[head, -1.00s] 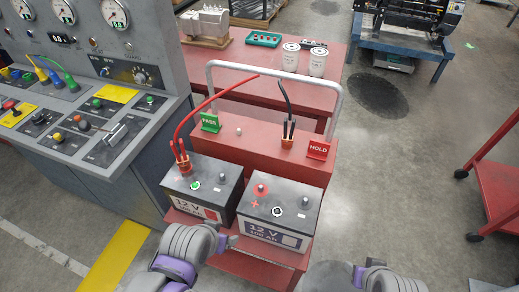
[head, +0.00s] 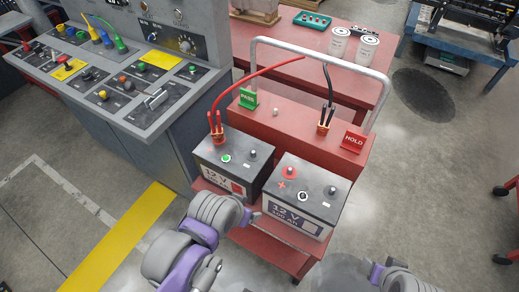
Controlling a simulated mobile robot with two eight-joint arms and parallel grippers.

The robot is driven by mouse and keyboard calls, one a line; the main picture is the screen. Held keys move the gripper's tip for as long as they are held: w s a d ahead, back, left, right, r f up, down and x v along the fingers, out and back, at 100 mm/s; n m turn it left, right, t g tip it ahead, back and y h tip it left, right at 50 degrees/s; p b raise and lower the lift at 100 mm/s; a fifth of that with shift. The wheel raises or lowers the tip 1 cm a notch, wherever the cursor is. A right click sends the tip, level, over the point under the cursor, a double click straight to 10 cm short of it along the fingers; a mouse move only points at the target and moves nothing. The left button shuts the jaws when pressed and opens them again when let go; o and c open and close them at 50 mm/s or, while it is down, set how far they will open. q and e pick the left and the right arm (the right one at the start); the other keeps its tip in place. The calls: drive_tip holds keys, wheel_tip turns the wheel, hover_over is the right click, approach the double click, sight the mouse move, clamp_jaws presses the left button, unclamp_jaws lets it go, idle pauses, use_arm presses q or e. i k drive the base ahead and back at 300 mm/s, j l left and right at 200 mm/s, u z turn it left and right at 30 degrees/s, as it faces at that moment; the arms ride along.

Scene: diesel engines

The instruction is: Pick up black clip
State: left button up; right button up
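The black clip (head: 326,116) stands upright in a small orange holder on top of the red cart, with its black cable rising to the cart's handle. A red clip (head: 217,126) stands at the left battery, with a red cable arching to the handle. My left gripper (head: 250,217) is in front of the left battery, low and apart from the black clip; its finger opening is hard to see. My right gripper (head: 378,272) is at the bottom right, well below the clip, its fingers mostly out of sight.
Two 12 V batteries (head: 232,165) (head: 304,196) sit on the red cart (head: 275,250). A green PASS sign (head: 248,98) and a red HOLD sign (head: 353,141) flank the clip. A grey console (head: 150,110) stands left.

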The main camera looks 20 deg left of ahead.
sight(322, 124)
drive_tip(key=j+u, duration=0.25)
drive_tip(key=j, duration=0.2)
drive_tip(key=i+j+u, duration=0.15)
drive_tip(key=j+u, duration=0.15)
drive_tip(key=i+j+u, duration=0.25)
drive_tip(key=j, duration=0.25)
drive_tip(key=k, duration=0.05)
